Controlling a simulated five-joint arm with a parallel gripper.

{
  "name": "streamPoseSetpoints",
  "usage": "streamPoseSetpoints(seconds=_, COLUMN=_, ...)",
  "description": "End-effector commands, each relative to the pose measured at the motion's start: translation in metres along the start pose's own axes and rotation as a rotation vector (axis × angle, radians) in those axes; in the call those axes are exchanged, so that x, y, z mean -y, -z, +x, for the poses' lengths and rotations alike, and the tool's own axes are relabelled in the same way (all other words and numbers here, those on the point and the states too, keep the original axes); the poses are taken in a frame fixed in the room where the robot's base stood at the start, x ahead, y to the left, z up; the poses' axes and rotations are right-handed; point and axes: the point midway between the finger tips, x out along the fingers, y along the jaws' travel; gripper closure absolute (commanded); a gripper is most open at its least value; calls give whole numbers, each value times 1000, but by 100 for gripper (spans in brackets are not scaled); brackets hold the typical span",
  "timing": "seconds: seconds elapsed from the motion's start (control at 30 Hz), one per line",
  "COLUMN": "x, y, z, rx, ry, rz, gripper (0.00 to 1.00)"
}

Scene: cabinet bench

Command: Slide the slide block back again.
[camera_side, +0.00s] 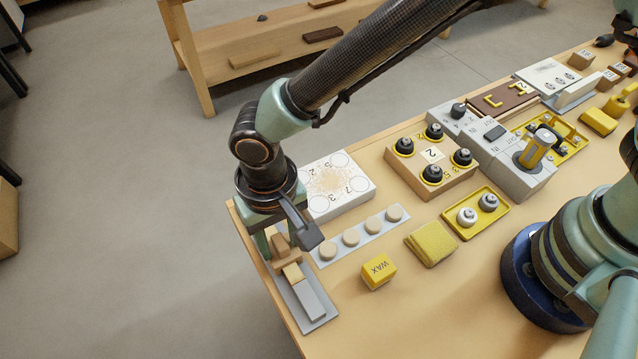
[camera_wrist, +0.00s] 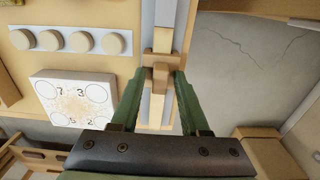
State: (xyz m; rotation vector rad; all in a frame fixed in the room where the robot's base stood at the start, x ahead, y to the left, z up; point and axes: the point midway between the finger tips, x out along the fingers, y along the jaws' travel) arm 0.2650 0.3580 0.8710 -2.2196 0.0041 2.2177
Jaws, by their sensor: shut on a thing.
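The slide block (camera_side: 292,272) is a small tan wooden piece on a narrow grey track (camera_side: 321,323) at the bench's left corner. In the side view it sits toward the far end of the track, partly hidden by my gripper (camera_side: 275,246). The wrist view shows the block (camera_wrist: 160,73) with its upright part between the green fingers of my gripper (camera_wrist: 158,88). My gripper is shut on the block, low over the track. A pale grey bar (camera_side: 308,300) lies along the near part of the track. The far end is hidden behind my fingers.
A white board with numbered circles (camera_side: 345,187) and a strip with several round tan pegs (camera_side: 351,237) lie close to the right. A yellow wax block (camera_side: 379,271) is nearby. The bench's left edge (camera_side: 270,290) runs close beside the track.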

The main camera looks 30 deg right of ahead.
Motion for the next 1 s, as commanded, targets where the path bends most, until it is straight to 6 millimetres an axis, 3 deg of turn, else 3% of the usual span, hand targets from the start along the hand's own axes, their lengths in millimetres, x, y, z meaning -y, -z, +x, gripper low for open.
streamPoseSetpoints(seconds=0.03, x=0, y=-8, z=11, rx=4, ry=-5, rz=-13, gripper=100)
streamPoseSetpoints(seconds=0.7, x=-1, y=-38, z=11, rx=3, ry=-5, rz=-13, gripper=100)
streamPoseSetpoints(seconds=1.0, x=-1, y=-40, z=11, rx=4, ry=-6, rz=-12, gripper=100)
